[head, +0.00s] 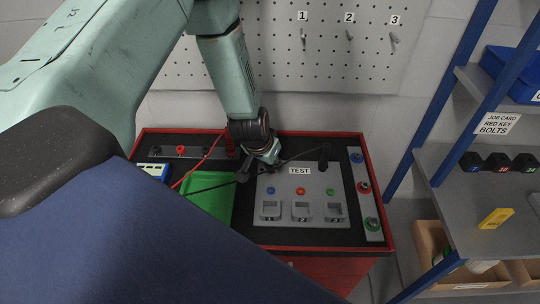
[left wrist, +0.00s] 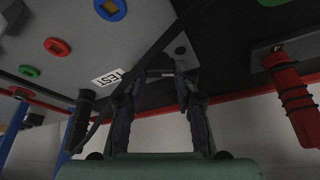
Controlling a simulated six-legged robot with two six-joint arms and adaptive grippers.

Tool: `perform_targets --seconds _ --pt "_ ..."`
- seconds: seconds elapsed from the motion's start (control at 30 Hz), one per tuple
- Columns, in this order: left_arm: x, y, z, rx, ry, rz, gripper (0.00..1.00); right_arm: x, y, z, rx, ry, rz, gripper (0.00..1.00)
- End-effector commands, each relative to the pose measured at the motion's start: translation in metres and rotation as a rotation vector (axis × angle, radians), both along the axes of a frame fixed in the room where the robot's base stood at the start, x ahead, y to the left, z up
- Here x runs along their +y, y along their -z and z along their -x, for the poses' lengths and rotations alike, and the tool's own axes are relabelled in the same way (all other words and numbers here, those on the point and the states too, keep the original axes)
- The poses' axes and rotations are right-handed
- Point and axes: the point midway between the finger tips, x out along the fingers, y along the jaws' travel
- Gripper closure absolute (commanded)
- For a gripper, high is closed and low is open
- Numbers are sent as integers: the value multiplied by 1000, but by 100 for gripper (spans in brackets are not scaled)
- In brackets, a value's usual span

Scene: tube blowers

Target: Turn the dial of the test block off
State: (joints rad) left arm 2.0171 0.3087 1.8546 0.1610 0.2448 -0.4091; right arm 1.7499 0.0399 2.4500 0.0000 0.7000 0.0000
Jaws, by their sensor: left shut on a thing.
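The test block (head: 288,180) is a grey panel with a TEST label, blue, red and green round lights, and a row of three switch-like parts below. My left gripper (head: 262,165) reaches down at its upper left corner, left of the label. In the left wrist view, my left gripper (left wrist: 161,76) has its fingers close together at the panel (left wrist: 85,35). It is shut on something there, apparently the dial. The fingers hide the dial, so its setting cannot be seen. My right gripper is not in view.
A black probe (head: 323,160) stands right of the label, its black cable passing by my gripper. A green tray (head: 222,201) lies left. Blue-framed shelving (head: 462,130) stands at the right.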

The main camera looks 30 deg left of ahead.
Motion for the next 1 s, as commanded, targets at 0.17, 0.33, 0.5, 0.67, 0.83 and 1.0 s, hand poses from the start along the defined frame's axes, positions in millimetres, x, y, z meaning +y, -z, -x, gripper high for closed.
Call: perform_targets --seconds 0.17,0.33,0.5,0.67,0.83,1.0 --pt "-2 -3 4 10 -150 0 100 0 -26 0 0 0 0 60" --pt "-3 -3 4 10 -282 1 100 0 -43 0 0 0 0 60" --pt "-4 -2 4 9 -385 2 100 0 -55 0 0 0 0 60" --pt "-4 -1 3 9 -451 2 100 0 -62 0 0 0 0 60" --pt "-4 0 4 9 -491 3 100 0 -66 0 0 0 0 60" --pt "-4 1 3 9 -504 3 100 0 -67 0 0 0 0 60"
